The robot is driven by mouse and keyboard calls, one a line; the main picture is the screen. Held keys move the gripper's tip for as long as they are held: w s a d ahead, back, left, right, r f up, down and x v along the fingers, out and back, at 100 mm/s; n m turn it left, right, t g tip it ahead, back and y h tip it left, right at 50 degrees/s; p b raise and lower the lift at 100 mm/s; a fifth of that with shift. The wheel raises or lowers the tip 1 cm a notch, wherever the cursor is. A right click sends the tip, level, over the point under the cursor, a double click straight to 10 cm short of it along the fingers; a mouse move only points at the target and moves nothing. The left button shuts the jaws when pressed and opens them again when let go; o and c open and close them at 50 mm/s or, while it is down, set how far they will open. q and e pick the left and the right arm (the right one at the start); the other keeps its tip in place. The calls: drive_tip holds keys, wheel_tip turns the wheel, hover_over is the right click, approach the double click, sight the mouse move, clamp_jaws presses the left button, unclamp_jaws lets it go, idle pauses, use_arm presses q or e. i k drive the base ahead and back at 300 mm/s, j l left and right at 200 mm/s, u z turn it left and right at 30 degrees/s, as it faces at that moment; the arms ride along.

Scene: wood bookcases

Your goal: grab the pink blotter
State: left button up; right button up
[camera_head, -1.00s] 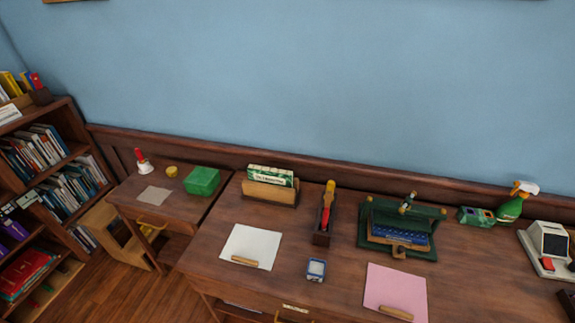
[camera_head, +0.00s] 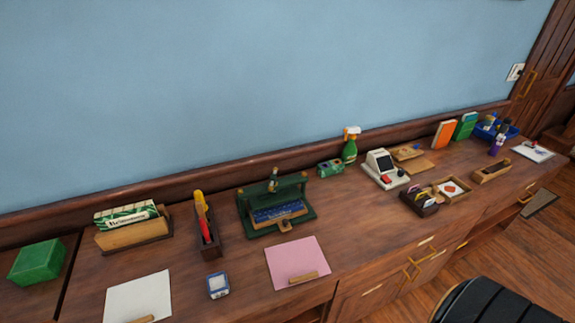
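The pink blotter (camera_head: 296,257) is a flat pink sheet lying on the wooden desk near its front edge, below the middle of the head view. A small wooden strip (camera_head: 303,277) lies on its lower part. Nothing else covers it. Neither of my grippers shows in the head view.
A white sheet (camera_head: 138,296) and a small blue-white box (camera_head: 217,285) lie left of the blotter. A green stand (camera_head: 277,207) is behind it. A white machine (camera_head: 384,169) and trays stand further right. A black chair (camera_head: 494,302) is at the lower right.

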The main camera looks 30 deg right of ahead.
sight(300, 261)
drive_tip(key=z, duration=1.05)
drive_tip(key=k+j, duration=0.1)
drive_tip(key=j, duration=0.5)
drive_tip(key=k+j, duration=0.1)
drive_tip(key=j, duration=0.5)
drive_tip(key=k+j, duration=0.1)
drive_tip(key=j, duration=0.5)
drive_tip(key=k+j, duration=0.15)
drive_tip(key=j, duration=0.5)
